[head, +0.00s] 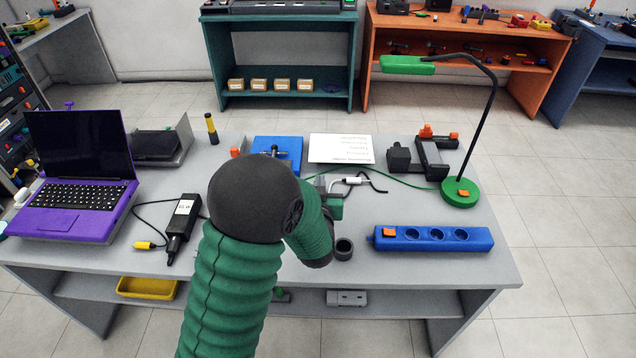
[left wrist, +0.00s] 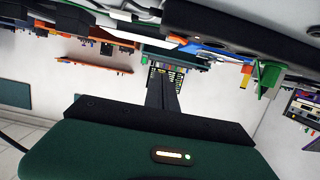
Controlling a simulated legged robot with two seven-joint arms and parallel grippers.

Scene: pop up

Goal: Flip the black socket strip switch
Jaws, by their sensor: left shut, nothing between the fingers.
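A blue socket strip (head: 432,238) lies at the right front of the grey table, with several round sockets in a row. An orange switch (head: 389,232) sits at its left end. I see no strip that is clearly black. My left arm rises from the bottom of the head view, left of the strip, and its fingers are hidden there or too unclear to make out. In the left wrist view my left gripper (left wrist: 164,78) shows its dark fingers together, with nothing between them. My right gripper is not in view.
A purple laptop (head: 68,208) and a black labelled box (head: 183,225) with a cable stand left of my arm. A small black cup (head: 343,249) stands between my arm and the strip. A green lamp base (head: 460,192) is behind the strip.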

